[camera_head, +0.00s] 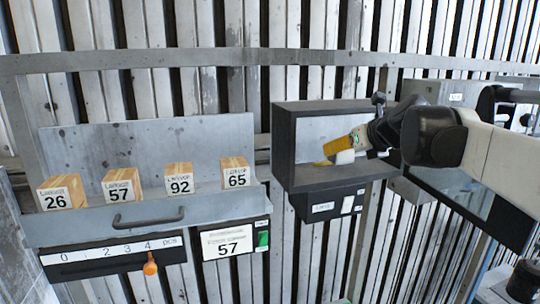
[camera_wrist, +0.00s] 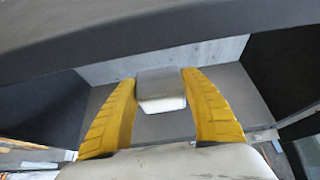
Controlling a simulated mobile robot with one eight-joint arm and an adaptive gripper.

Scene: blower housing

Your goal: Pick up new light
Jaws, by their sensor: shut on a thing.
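A small white and grey block, which fits the new light (camera_head: 345,157), is at the open-fronted dark box (camera_head: 284,150). My gripper (camera_head: 338,152), with yellow fingers, reaches into that box from the right. In the wrist view, the light (camera_wrist: 161,88) sits between the two yellow fingertips of my gripper (camera_wrist: 160,78), one on each side. The gripper is shut on it.
A grey tray (camera_head: 150,225) on the left carries several numbered wooden blocks. Below it are a scale with an orange knob (camera_head: 150,266) and a sign reading 57 (camera_head: 228,243). The box's walls stand close around my gripper; its front is open.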

